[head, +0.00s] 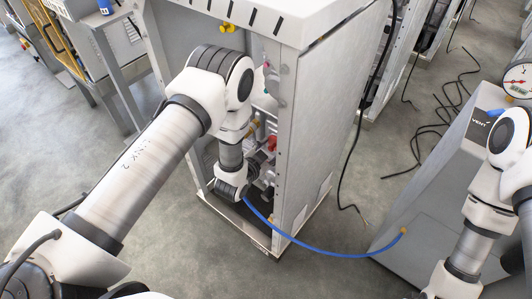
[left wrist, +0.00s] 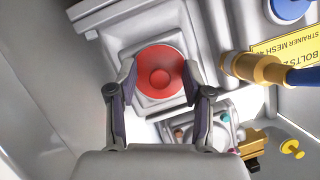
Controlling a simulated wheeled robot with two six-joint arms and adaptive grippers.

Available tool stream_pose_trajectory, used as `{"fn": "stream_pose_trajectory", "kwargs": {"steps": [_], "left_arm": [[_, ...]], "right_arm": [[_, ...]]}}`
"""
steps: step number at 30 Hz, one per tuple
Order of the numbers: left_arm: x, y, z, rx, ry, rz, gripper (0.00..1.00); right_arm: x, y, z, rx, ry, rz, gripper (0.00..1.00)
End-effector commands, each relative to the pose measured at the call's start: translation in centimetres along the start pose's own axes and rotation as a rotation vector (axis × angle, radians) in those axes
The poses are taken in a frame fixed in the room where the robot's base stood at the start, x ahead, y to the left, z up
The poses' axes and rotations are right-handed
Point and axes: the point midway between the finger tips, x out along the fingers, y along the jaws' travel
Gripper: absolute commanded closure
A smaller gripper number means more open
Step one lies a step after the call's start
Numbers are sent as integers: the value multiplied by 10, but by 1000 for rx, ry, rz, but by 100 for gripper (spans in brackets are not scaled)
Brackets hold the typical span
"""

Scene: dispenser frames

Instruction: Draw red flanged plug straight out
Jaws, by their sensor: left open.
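My left gripper (left wrist: 158,82) is open, with one finger at each side of the red disc. The fingertips overlap the disc's left and right edges in the picture; I cannot tell whether they touch it. In the head view, my left arm reaches into the open grey cabinet (head: 318,130), and its gripper is mostly hidden there. My right gripper is out of view.
A brass fitting (left wrist: 258,68) with a blue hose (left wrist: 303,76) sits close right of the plug. A brass valve (left wrist: 256,143) and a yellow knob (left wrist: 291,148) are lower right. In the head view, the hose (head: 325,250) runs to a grey box (head: 425,205).

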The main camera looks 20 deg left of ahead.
Motion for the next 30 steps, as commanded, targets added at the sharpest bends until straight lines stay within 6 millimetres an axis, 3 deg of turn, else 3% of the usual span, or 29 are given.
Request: {"fn": "stream_pose_trajectory", "kwargs": {"steps": [3, 7, 14, 30], "left_arm": [[0, 0, 0, 0, 0, 0, 53], [0, 0, 0, 0, 0, 0, 99], [-1, 0, 0, 0, -1, 0, 100], [-31, 0, 12, 0, -2, 0, 100]], "right_arm": [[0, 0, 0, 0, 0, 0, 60], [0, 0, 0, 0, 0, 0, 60], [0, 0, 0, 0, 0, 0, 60], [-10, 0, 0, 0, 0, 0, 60]]}}
